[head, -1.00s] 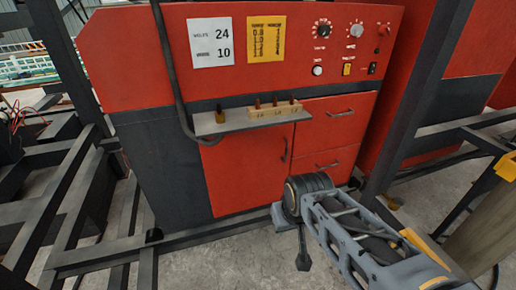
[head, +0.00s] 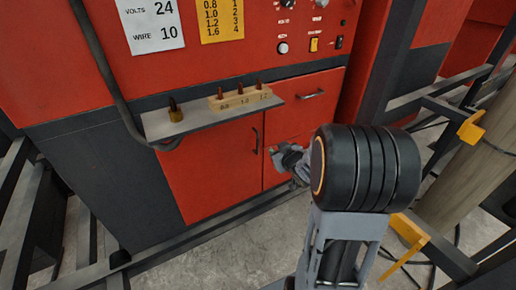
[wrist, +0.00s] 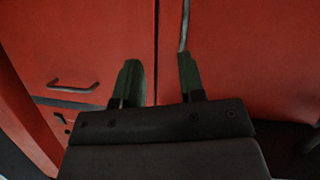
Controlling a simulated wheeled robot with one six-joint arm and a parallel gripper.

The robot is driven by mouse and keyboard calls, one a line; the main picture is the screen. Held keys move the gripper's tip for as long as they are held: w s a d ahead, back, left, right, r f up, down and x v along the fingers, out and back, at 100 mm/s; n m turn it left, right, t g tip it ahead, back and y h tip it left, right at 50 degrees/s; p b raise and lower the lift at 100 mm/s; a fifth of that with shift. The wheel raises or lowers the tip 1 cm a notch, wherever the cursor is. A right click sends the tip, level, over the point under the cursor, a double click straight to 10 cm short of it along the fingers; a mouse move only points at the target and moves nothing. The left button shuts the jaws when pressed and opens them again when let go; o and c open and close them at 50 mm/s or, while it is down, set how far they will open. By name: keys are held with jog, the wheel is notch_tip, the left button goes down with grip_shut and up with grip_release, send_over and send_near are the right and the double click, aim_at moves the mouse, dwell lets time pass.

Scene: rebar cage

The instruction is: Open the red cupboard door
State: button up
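The red cupboard door (head: 215,172) is closed below the small shelf in the head view. Its dark vertical handle (head: 256,140) is near its right edge. My gripper (head: 274,153) is low and just right of that handle. In the wrist view my gripper (wrist: 159,68) has its two fingers apart with nothing between them. The door (wrist: 240,60) fills the right side there, and its handle (wrist: 185,25) comes down towards the right fingertip. I cannot tell whether they touch. The seam beside the door runs between the fingers.
A grey shelf (head: 195,122) above the door carries a wooden block (head: 238,97) with several small tips. Red drawers (head: 310,95) are right of the door; a drawer handle (wrist: 72,87) shows in the wrist view. Dark steel frame bars stand on both sides.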

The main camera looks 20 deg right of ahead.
aim_at(258, 145)
notch_tip(258, 145, down, 4)
jog(key=s+d+n+t+y+b, duration=0.1)
jog(key=s+n+t+y, duration=0.15)
jog(key=y, duration=0.35)
jog(key=shift+m+t, duration=0.45)
jog(key=p+x, duration=0.1)
jog(key=x, duration=1.3)
jog(key=shift+f, duration=0.1)
grip_shut()
